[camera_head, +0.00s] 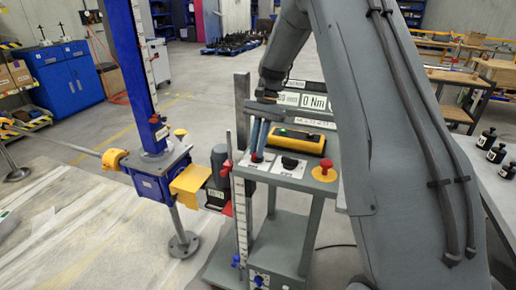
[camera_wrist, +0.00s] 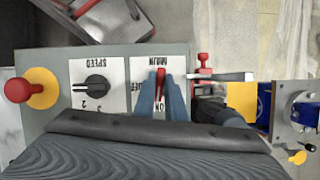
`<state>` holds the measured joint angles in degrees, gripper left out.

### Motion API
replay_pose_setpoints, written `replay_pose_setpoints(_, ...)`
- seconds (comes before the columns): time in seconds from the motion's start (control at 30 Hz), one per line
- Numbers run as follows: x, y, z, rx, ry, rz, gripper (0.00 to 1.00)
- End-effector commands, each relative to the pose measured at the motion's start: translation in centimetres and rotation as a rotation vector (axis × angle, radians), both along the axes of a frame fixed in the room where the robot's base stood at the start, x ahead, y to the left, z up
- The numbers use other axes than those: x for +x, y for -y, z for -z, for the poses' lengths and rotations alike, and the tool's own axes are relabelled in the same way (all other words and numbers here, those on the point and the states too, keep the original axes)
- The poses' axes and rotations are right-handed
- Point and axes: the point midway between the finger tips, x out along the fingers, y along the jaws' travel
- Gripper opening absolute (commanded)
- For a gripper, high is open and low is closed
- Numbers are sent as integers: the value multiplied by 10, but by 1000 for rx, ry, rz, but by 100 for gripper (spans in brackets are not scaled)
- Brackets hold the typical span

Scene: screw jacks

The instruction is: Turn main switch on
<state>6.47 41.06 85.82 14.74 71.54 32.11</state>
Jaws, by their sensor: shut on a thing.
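The main switch (camera_wrist: 161,76) is a red lever on a white plate marked MAIN, ON and OFF, seen upside down in the wrist view. My gripper (camera_wrist: 160,90) has its two blue-grey fingers on either side of the lever, shut on it. The visible part of the lever lies along the fingers, and the fingers partly cover the plate's marks. In the head view, my gripper (camera_head: 257,155) reaches down to the left end of the control panel (camera_head: 297,178); the lever is mostly hidden there.
Beside the switch are a black SPEED knob (camera_wrist: 96,86) and a red emergency button on yellow (camera_wrist: 17,90). A yellow device (camera_head: 298,141) and a 0 Nm display (camera_head: 314,102) stand behind. A blue screw jack (camera_head: 158,178) stands left. A bench with black bottles (camera_head: 497,153) is right.

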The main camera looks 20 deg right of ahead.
Motion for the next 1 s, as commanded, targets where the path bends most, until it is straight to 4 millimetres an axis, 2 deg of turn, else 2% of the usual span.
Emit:
replay_pose_setpoints(0.3, 0, 0, 0, 0, -1, -145, 0)
replay_pose_setpoints(0.9, 0, 0, -1, 0, -1, -184, 0)
replay_pose_setpoints(0.93, 0, 0, -1, 0, -1, -184, 12)
replay_pose_setpoints(1.0, 0, 0, -1, 0, -1, -184, 24)
